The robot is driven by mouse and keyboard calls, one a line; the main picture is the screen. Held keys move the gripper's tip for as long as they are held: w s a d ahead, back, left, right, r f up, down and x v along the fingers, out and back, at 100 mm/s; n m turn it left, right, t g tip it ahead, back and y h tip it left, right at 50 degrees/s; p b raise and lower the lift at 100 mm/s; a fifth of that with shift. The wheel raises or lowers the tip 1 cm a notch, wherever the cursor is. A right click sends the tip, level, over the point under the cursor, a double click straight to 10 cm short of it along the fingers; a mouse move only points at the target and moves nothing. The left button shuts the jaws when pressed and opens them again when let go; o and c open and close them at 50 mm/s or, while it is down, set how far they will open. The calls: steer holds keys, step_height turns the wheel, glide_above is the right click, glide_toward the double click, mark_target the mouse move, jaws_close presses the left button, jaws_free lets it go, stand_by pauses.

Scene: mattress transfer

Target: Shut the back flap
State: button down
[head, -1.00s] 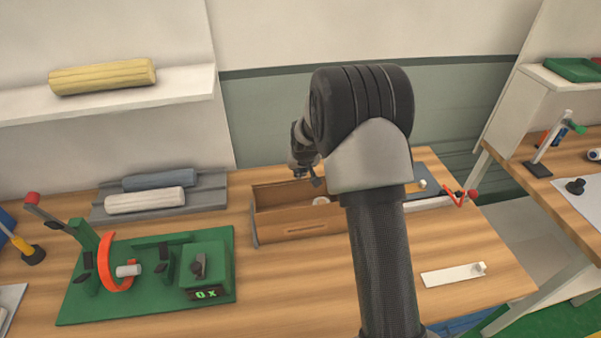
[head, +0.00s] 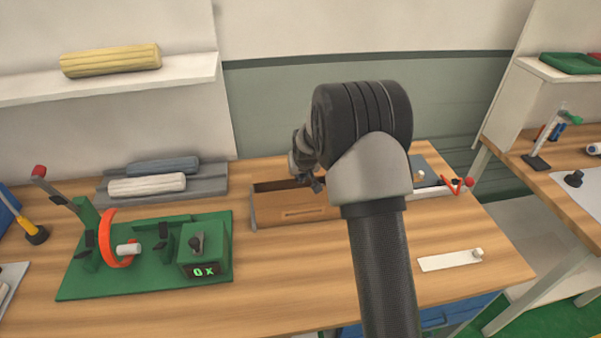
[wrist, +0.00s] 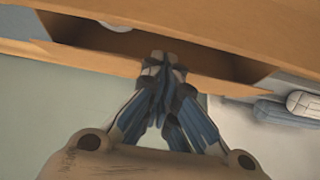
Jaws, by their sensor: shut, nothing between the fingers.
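A brown cardboard box (head: 290,212) stands on the bench left of my arm. Its slotted front face and a narrow dark strip of its opening show in the head view. In the wrist view, where the scene appears turned round, a brown panel (wrist: 80,57), seemingly the back flap, runs along the lower side of the opening. My gripper (wrist: 158,62) is shut and empty, its tips overlapping that panel's edge; I cannot tell whether they touch. In the head view my gripper (head: 317,186) is small and partly hidden by my arm, at the box's opening.
A grey tray (head: 207,188) with a white and a blue roll lies left of the box. A green fixture (head: 150,280) stands in front of it. A white strip (head: 445,262) lies at the right; the bench between is clear.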

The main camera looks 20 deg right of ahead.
steer(key=shift+s+a+f+b, duration=0.1)
steer(key=shift+s+f+b, duration=0.3)
steer(key=shift+f, duration=0.35)
steer(key=shift+w, duration=0.15)
stand_by(0.4)
